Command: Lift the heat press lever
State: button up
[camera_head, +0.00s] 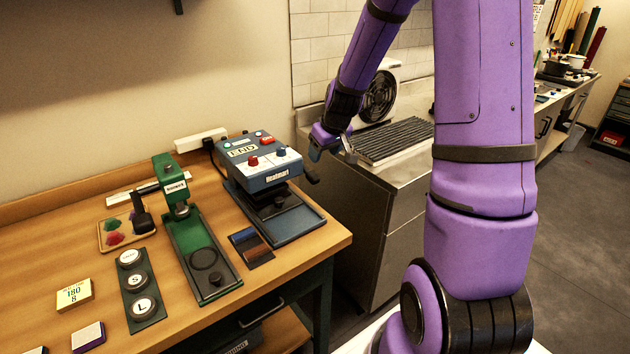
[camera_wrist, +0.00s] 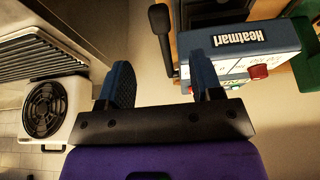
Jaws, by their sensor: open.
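My gripper (camera_head: 332,152) is open and empty, to the right of the press and apart from the lever. In the wrist view my fingers (camera_wrist: 162,84) are spread, with the lever's end beyond the gap between them.
A green press (camera_head: 190,228) stands left of the heat press. A dark striped swatch (camera_head: 251,247) lies in front. A steel counter with a grille (camera_head: 393,141) and a fan (camera_head: 379,97) is behind my gripper. Size discs (camera_head: 136,281) and a yellow card (camera_head: 74,295) lie at left.

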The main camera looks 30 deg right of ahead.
aim_at(315, 177)
jog(key=x, duration=1.1)
jog(key=shift+d+f, duration=0.1)
jog(key=shift+f, duration=0.1)
jog(key=shift+c, duration=0.2)
grip_shut()
